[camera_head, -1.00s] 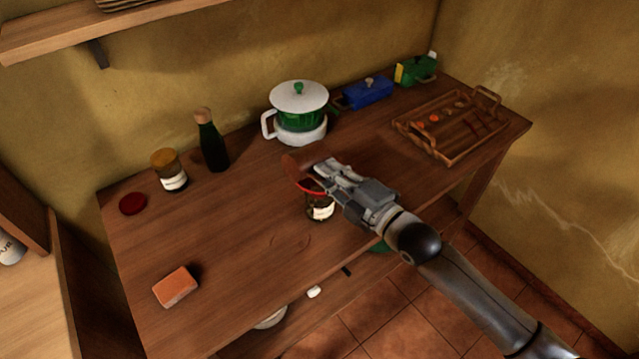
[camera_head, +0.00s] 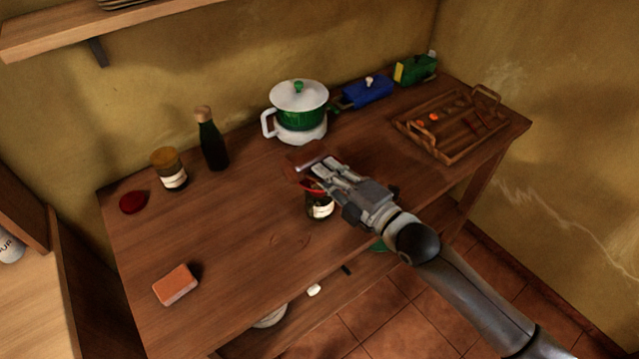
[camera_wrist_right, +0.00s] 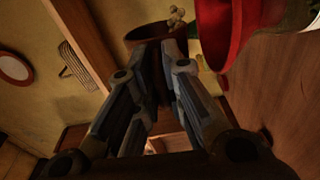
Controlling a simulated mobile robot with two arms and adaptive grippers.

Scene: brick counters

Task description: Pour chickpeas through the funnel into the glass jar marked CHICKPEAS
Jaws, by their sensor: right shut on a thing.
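The glass jar (camera_head: 320,208), dark with a white label, stands on the wooden counter; its lettering is too small to read. The red funnel (camera_head: 310,185) is at its mouth, partly hidden by my gripper, and shows large in the wrist view (camera_wrist_right: 240,30). My right gripper (camera_head: 322,168) is shut on a brown vessel (camera_head: 297,162) just above and behind the funnel. In the wrist view, a few pale chickpeas (camera_wrist_right: 177,16) show at the rim of the brown vessel (camera_wrist_right: 145,33), close beside the funnel. My left gripper is not in view.
A green-and-white pot (camera_head: 298,110) stands behind. A dark bottle (camera_head: 211,145), a brown-topped jar (camera_head: 169,170) and a red disc (camera_head: 133,203) are left. An orange block (camera_head: 176,285) lies front left. A wooden tray (camera_head: 447,152) sits right. The counter's left middle is clear.

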